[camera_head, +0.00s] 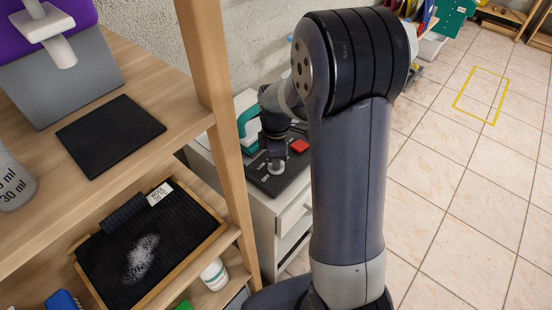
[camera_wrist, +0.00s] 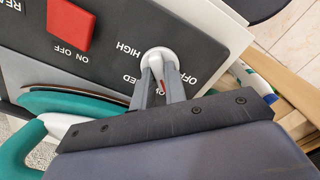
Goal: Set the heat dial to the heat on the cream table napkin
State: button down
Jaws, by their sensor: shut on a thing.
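A white round dial (camera_wrist: 160,60) with a red mark sits on a dark control panel (camera_wrist: 110,18), with HIGH lettered to its left in the wrist view. Other lettering around it is partly hidden by the fingers. The red mark points down the picture, between my fingers. My gripper (camera_wrist: 162,82) is shut on the dial. In the head view my gripper (camera_head: 275,158) comes down from above onto the dial at the panel (camera_head: 268,184). I cannot make out a cream table napkin in either view.
A red ON/OFF switch (camera_wrist: 72,30) is beside the dial, also in the head view (camera_head: 299,146). A teal-handled object (camera_wrist: 70,105) lies close to the panel and my gripper. A wooden shelf post (camera_head: 215,90) stands left of my arm. Open tiled floor (camera_head: 450,200) is at right.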

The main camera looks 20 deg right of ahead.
jog(key=m, duration=1.3)
jog(key=shift+m, duration=0.4)
jog(key=m, duration=1.3)
jog(key=c, duration=1.4)
grip_release()
jog(key=shift+c, duration=0.2)
notch_tip(320, 180, up, 11)
